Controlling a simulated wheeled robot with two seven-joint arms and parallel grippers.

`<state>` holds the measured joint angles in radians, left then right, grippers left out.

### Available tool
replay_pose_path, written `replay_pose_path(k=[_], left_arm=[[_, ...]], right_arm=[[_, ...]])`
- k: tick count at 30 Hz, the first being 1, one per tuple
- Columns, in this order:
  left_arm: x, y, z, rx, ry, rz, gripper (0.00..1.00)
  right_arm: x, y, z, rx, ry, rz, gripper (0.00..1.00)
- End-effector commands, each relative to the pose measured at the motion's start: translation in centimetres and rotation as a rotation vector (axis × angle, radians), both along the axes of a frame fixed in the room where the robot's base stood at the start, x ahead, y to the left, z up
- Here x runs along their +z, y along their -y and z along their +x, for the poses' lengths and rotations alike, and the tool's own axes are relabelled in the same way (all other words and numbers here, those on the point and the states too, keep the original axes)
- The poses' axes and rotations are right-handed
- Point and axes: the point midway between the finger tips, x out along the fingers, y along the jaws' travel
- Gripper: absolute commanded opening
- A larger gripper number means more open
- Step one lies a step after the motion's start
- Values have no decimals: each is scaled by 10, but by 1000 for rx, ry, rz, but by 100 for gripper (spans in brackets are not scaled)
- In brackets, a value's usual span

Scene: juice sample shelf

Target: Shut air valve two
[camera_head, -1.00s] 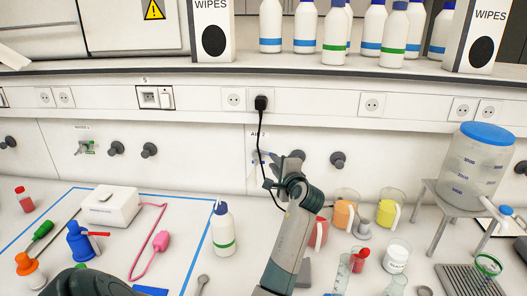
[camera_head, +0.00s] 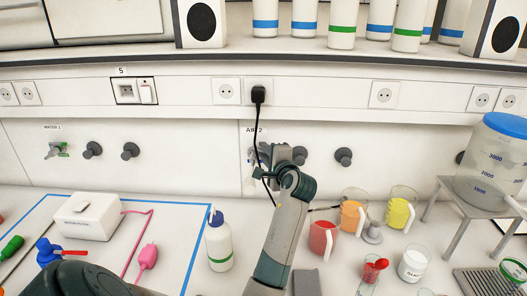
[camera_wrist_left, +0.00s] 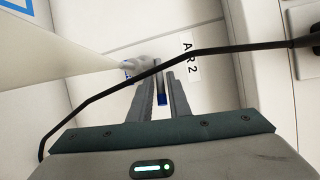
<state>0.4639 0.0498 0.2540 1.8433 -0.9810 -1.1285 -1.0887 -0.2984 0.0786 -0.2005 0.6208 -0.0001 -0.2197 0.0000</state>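Air valve two (camera_head: 253,158) is a small grey tap with blue parts on the wall below its AIR 2 label. It is mostly hidden by my left gripper (camera_head: 268,155), which is up against it. In the left wrist view the gripper's two fingers (camera_wrist_left: 161,95) stand close together, a narrow gap apart. A thin piece with a blue end (camera_wrist_left: 162,100) shows between them. I cannot tell whether they press on it. The grey valve body (camera_wrist_left: 148,61) is just beyond the fingertips, beside the label (camera_wrist_left: 190,55). My right gripper is not in view.
A black cable (camera_head: 259,130) hangs from a wall socket past the valve and crosses in front of the fingers in the wrist view. Dark knobs (camera_head: 343,157) stick out of the wall. A white bottle (camera_head: 219,243) and coloured jugs (camera_head: 323,238) stand on the bench below.

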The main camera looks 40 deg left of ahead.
Motion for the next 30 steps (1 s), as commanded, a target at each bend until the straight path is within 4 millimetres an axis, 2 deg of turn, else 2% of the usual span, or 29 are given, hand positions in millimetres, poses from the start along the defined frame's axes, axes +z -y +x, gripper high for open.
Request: replay_pose_path(k=[5,7,19,30], left_arm=[[0,0,0,0,0,0,17],[0,0,0,0,0,0,0],[0,0,0,0,-1,0,0],[0,0,0,0,-1,0,0]], right_arm=[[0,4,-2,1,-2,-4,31],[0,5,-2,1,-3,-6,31],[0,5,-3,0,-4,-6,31],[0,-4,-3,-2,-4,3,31]])
